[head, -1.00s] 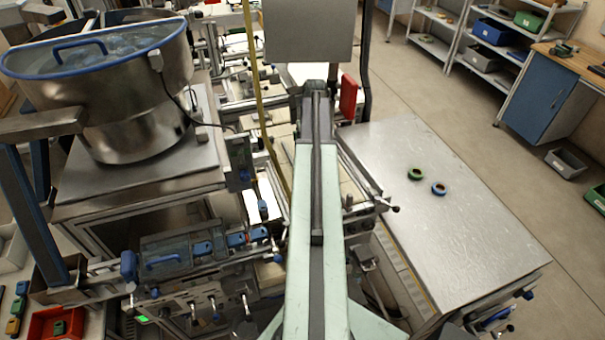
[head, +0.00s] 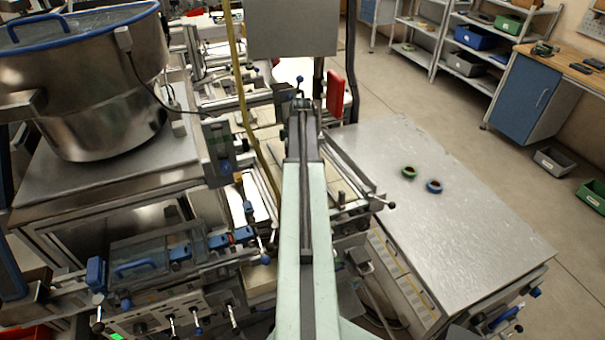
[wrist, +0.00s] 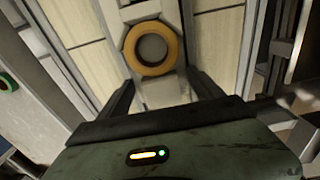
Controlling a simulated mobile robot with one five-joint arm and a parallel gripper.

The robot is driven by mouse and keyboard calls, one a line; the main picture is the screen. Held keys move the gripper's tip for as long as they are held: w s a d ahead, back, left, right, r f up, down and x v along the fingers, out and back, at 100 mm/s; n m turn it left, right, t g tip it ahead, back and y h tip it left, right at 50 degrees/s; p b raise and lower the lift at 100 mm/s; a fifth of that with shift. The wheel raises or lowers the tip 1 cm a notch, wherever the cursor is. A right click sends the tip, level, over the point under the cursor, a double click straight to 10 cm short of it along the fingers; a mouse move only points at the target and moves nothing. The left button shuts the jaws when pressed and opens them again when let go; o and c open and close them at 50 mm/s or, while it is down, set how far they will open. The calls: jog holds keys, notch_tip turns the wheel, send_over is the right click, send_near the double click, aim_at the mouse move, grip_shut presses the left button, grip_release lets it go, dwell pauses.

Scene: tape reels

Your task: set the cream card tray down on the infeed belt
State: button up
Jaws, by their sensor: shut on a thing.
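In the wrist view my gripper (wrist: 163,92) has its two dark fingers on either side of a small pale tray (wrist: 167,93), which I take for the cream card tray. A yellow-orange ring-shaped reel (wrist: 133,62) lies on the tray's far part. Below and around it are cream panels with dark seams (wrist: 218,45), split by grey rails; they look like the infeed belt. Whether the tray touches them I cannot tell. In the head view my own arm hides the gripper and tray.
A steel table (head: 450,225) stands at the right, with a green reel (head: 408,172) and a blue reel (head: 434,186) on it. A large steel bowl (head: 95,110) stands at the left. Machine rails and levers (head: 355,205) lie close beside my arm. Open floor lies beyond the table.

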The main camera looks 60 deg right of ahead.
jog(key=shift+f, duration=0.35)
jog(key=o, duration=1.5)
jog(key=shift+a, duration=0.15)
jog(key=shift+o, duration=0.2)
jog(key=shift+r, duration=0.15)
notch_tip(320, 180, up, 12)
jog(key=p, duration=1.2)
jog(key=shift+r, duration=0.1)
